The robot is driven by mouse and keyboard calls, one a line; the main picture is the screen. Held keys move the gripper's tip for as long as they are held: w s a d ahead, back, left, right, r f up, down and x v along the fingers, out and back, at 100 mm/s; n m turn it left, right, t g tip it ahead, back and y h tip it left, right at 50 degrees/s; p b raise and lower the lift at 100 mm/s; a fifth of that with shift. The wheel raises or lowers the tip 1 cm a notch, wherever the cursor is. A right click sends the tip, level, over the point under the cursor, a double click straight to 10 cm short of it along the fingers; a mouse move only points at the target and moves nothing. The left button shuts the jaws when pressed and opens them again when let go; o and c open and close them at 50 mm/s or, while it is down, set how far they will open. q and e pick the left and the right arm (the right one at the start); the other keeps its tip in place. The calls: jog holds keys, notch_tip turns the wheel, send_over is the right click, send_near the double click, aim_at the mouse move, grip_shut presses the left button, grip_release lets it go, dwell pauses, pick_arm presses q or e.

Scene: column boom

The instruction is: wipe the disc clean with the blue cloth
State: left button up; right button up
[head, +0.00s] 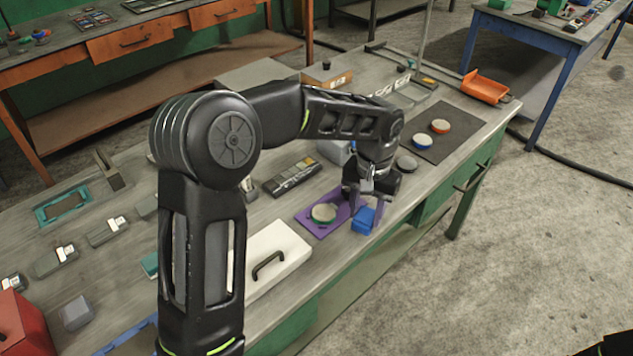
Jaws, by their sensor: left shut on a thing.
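A pale round disc with a green rim (323,213) lies on a purple mat (308,226) near the front edge of the workbench. My left gripper (367,205) points down just right of the disc and is shut on the blue cloth (362,221), which looks like a small folded block. The cloth is beside the disc, over or at the mat's right side; I cannot tell whether it touches the mat. The gripper and forearm hide part of the mat.
A dark mat (458,142) at the right holds an orange-rimmed disc (440,126) and a blue-rimmed disc (421,141). A grey disc (407,163) is close to my wrist. A white handled case (285,262) lies left of the purple mat. An orange bin (484,88) stands at the far right end.

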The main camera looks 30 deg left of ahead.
pick_arm(q)
jog(key=shift+a+r+m+p, duration=0.3)
jog(key=shift+a, duration=0.05)
jog(key=s+a+r+m+p, duration=0.2)
jog(key=a+r+m+p, duration=0.3)
jog(key=a+m, duration=0.6)
jog(key=shift+s+r+m+p, duration=0.2)
jog(key=shift+s+m+p, duration=0.2)
jog(key=shift+p, duration=0.25)
